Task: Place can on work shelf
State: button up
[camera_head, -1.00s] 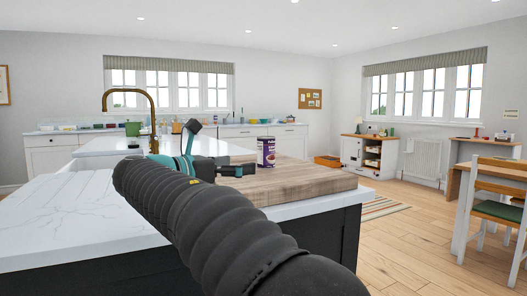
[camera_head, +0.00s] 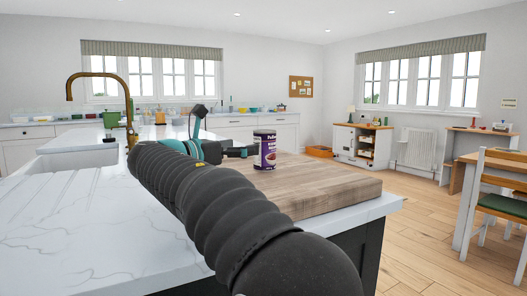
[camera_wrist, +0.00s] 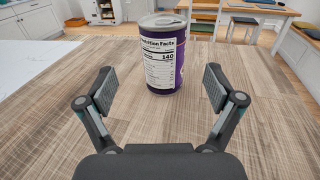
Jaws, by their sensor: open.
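A purple can (camera_head: 265,150) with a white label and silver lid stands upright on the wooden board (camera_head: 325,190) on the island. In the wrist view the can (camera_wrist: 163,60) is straight ahead, just beyond my fingertips, with its nutrition label facing me. My gripper (camera_wrist: 160,90) is open and empty, with one finger on each side of the line to the can. In the head view my gripper (camera_head: 240,152) is low over the board, left of the can. I cannot identify the work shelf for sure; a white shelf unit (camera_head: 348,144) stands against the far wall.
The white marble counter (camera_head: 80,230) and a brass tap (camera_head: 100,75) are at left. A table (camera_head: 475,170) and a chair (camera_head: 505,202) stand at right. Open wooden floor (camera_head: 420,235) lies between the island and the table.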

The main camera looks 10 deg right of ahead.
aim_at(265, 142)
jog(key=shift+s+x, duration=0.2)
jog(key=shift+x, duration=3.75)
jog(key=shift+d+r, duration=0.15)
jog(key=shift+r, duration=0.05)
jog(key=c, duration=1.6)
